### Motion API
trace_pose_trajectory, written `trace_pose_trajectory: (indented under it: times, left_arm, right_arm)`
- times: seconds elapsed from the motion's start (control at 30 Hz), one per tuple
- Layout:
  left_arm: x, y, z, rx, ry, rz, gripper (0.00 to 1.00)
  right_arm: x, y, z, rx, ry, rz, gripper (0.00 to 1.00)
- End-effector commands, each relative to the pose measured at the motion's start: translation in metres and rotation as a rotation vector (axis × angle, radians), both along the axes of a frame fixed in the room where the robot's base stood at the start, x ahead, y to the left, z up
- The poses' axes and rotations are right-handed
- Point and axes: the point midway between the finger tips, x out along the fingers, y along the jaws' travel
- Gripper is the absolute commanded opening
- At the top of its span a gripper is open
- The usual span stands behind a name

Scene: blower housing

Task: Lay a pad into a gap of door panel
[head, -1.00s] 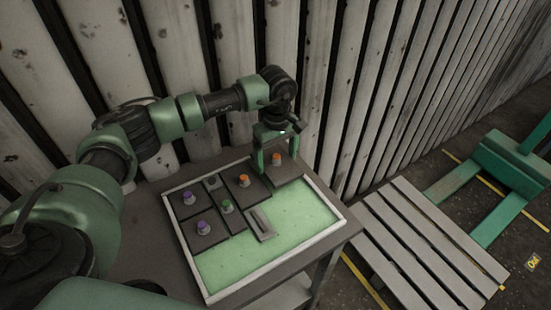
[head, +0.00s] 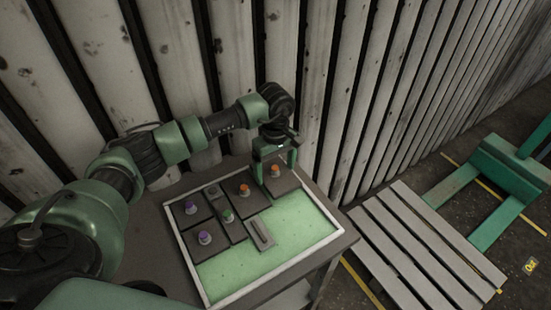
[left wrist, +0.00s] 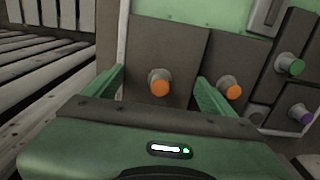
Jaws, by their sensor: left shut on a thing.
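The door panel (head: 220,272) is a shallow light-rimmed tray with a pale green floor, lying on a dark table. Dark pads with knobs fill its back and left part. My left gripper (head: 273,172) is shut across a dark pad (head: 283,184) with an orange knob, at the panel's back right corner. In the left wrist view the fingers stand on either side of this pad (left wrist: 180,48) and its knob. The pad lies about level beside a neighbouring orange-knobbed pad (head: 235,197). I cannot tell whether it rests on the floor. My right gripper is out of view.
The panel's front and right floor is bare. A plank wall stands close behind; a slatted pallet (head: 415,240) lies right.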

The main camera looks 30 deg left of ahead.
Motion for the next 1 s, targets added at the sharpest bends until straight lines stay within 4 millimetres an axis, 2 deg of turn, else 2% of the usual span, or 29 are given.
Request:
trace_pose_trajectory:
  times: [0.07,1.0]
  left_arm:
    - [-0.0011,-0.0007,0.0008,0.000,0.001,-0.001,0.43]
    - [-0.0008,-0.0003,-0.0019,0.000,0.000,0.000,0.43]
  right_arm:
    - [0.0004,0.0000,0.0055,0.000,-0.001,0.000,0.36]
    - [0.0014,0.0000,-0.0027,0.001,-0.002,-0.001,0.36]
